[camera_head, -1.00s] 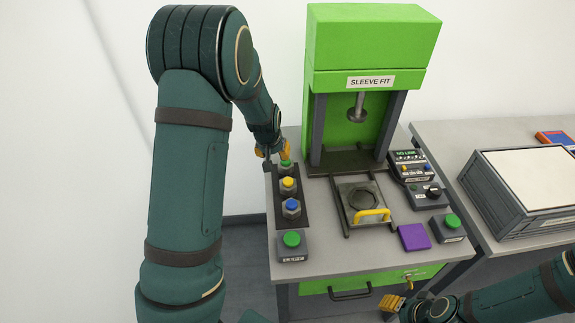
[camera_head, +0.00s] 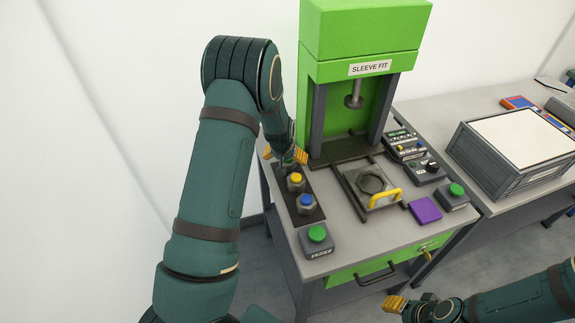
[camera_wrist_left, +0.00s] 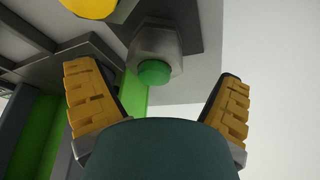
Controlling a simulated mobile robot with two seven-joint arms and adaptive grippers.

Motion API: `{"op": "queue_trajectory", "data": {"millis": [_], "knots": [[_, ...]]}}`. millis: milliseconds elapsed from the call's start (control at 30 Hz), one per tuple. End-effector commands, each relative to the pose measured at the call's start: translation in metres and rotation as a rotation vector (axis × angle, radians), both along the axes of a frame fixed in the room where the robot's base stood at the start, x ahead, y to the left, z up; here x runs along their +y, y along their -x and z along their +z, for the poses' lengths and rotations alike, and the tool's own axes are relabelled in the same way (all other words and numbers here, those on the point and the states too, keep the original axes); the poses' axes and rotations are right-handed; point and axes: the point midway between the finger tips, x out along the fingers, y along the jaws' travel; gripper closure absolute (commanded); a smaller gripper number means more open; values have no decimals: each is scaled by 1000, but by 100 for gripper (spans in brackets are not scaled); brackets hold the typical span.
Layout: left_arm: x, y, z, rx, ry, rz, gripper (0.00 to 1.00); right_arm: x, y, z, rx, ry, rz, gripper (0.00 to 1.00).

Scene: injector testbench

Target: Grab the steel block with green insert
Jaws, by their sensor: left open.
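The steel block with green insert (camera_wrist_left: 155,58) shows in the left wrist view, hexagonal, with its round green top facing the camera. It sits on the dark strip, between and beyond the two yellow fingers of my left gripper (camera_wrist_left: 162,105). In the head view, my left gripper (camera_head: 285,155) is open at the far end of the strip, and its fingers and wrist largely hide the green-insert block. I see no contact between the fingers and the block. My right gripper (camera_head: 396,304) is at the bottom, away from the bench; its finger opening is unclear.
Steel blocks with a yellow insert (camera_head: 295,181) and a blue insert (camera_head: 306,203) stand in line nearer the front. The green press (camera_head: 365,60) rises behind. A green button box (camera_head: 317,240), a yellow-handled fixture (camera_head: 372,188) and a purple pad (camera_head: 425,210) are on the bench.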

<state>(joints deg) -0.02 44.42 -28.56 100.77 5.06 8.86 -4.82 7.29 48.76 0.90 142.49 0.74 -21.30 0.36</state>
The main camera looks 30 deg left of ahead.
Motion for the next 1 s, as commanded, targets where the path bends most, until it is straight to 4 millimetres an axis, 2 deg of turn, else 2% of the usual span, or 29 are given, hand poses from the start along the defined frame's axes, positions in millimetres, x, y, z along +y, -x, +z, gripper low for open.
{"op": "queue_trajectory", "data": {"millis": [100, 233, 567, 700, 767, 800, 1000], "knots": [[-1, -9, -19, 4, -1, 0, 6, 0, 1, -2, 1, 0, 0, 53], [1, -14, -32, 3, 0, 0, 6, 0, 1, -4, 2, 0, 2, 53], [2, -16, -35, 1, 0, 0, 9, 0, 1, -4, 3, 0, 2, 53], [2, -16, -35, 1, 0, 0, 58, 0, 1, -4, 3, 0, 2, 53], [2, -16, -35, 1, 0, 0, 79, 0, 1, -4, 3, 0, 2, 53], [2, -16, -35, 1, 0, 0, 86, 0, 1, -4, 3, 0, 2, 53], [2, -17, -34, -2, -1, 0, 86, 0, 1, -4, 2, 0, 2, 53]]}}
